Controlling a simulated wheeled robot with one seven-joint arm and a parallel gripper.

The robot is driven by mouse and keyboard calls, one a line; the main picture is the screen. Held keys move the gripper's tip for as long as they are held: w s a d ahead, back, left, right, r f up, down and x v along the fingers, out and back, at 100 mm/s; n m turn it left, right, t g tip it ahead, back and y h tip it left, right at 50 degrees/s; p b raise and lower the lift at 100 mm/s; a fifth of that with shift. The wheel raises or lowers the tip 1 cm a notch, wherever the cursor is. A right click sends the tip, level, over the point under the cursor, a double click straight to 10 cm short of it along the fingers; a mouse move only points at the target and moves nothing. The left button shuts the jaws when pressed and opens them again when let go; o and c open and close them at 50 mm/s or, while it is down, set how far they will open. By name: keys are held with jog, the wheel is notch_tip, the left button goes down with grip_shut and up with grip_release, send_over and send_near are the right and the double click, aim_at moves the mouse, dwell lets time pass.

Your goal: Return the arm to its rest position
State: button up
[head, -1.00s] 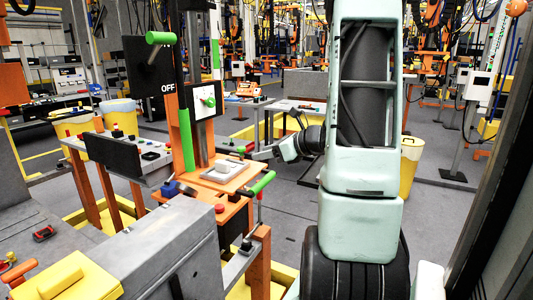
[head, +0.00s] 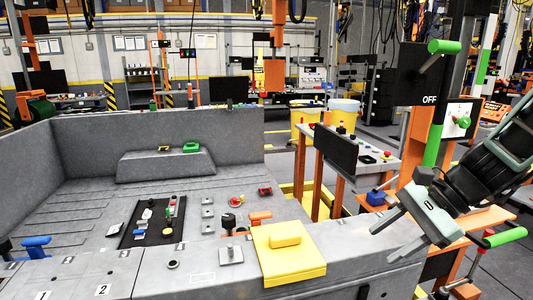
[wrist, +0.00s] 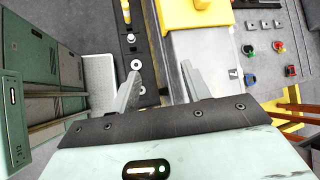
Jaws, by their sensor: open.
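My pale green arm (head: 505,150) enters the head view from the right edge and slopes down to the left. My gripper (head: 388,242) is at its lower end, with two grey fingers spread apart and nothing between them. It hangs near the right end of the grey console, and I cannot tell the exact gap. In the wrist view my gripper (wrist: 160,88) also shows open and empty, with a grey surface and dark strip beyond the fingers.
The grey console (head: 200,262) carries a yellow block (head: 288,252) and several small controls. An orange stand with a green handle (head: 505,237) is right of my gripper. A button table (head: 370,152) stands further back.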

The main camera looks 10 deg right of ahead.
jog(key=s+a+f+n+g+h, duration=0.2)
jog(key=s+a+n+h, duration=0.5)
jog(key=s+a+n, duration=0.8)
jog(key=n, duration=0.8)
jog(key=shift+s+a+n+g, duration=0.15)
jog(key=shift+a+n+g, duration=0.15)
jog(key=shift+n, duration=0.1)
